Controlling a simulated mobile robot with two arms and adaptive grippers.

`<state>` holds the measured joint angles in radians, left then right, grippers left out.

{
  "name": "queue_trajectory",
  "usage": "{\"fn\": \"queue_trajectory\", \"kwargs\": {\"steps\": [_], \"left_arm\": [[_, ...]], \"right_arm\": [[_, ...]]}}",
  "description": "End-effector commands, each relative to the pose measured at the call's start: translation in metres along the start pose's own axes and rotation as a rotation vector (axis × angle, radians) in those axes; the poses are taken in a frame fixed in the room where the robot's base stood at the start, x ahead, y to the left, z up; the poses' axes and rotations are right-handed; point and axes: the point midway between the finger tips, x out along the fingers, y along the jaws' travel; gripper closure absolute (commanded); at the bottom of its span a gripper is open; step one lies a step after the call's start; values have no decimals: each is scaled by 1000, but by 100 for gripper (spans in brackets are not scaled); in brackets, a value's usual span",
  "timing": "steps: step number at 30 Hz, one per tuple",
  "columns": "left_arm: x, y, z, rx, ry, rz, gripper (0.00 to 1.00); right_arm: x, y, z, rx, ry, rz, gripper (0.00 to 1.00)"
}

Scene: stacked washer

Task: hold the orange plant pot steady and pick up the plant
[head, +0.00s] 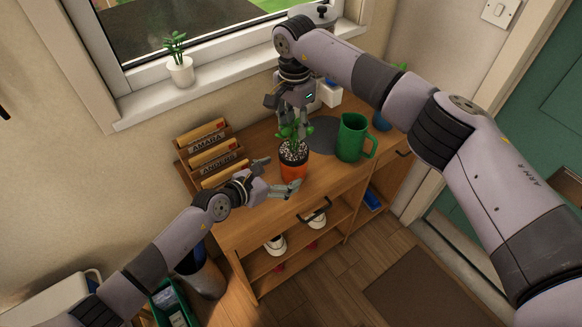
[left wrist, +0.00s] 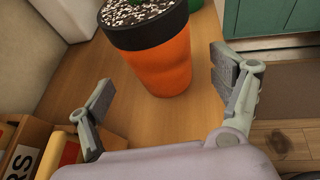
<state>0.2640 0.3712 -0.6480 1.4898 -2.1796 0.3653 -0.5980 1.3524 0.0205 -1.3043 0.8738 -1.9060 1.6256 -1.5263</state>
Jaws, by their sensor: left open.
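The orange plant pot (head: 293,172) with a black rim stands upright on the wooden cabinet top. The green plant (head: 288,132) rises from its speckled soil. In the left wrist view the pot (left wrist: 160,65) stands ahead, between and beyond the spread fingers. My left gripper (head: 272,177) is open, low beside the pot, and it also shows in the left wrist view (left wrist: 165,95) with a gap on both sides. My right gripper (head: 303,118) points down from above at the plant's leaves. Whether its fingers are closed on the plant cannot be told.
A green jug (head: 352,138) stands right of the pot, with a grey round mat (head: 322,134) behind. A wooden file rack (head: 208,154) stands to the left. A small white potted plant (head: 180,71) is on the windowsill. Bare cabinet top (head: 262,141) shows left of the pot.

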Motion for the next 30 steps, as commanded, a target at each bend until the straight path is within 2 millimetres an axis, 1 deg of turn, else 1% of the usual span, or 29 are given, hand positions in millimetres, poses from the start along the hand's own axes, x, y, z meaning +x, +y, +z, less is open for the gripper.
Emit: {"fn": "queue_trajectory", "kwargs": {"steps": [1, 3, 6, 10, 15, 22, 30], "left_arm": [[11, 0, 1, 0, 0, 0, 15], [23, 0, 1, 0, 0, 0, 15], [36, 0, 0, -1, 0, -1, 15], [46, 0, 0, -1, 0, -1, 15], [52, 0, 0, 0, 1, 1, 15], [52, 0, 0, 0, 0, 1, 15], [51, 0, 0, 0, 0, 1, 33]], "right_arm": [[0, 0, 0, 0, 0, 0, 67], [0, 0, 0, 0, 0, 0, 67], [0, 0, 0, 0, 0, 0, 67], [0, 0, 0, 0, 0, 0, 67], [0, 0, 0, 0, 0, 0, 67], [0, 0, 0, 0, 0, 0, 67], [0, 0, 0, 0, 0, 0, 67]]}}
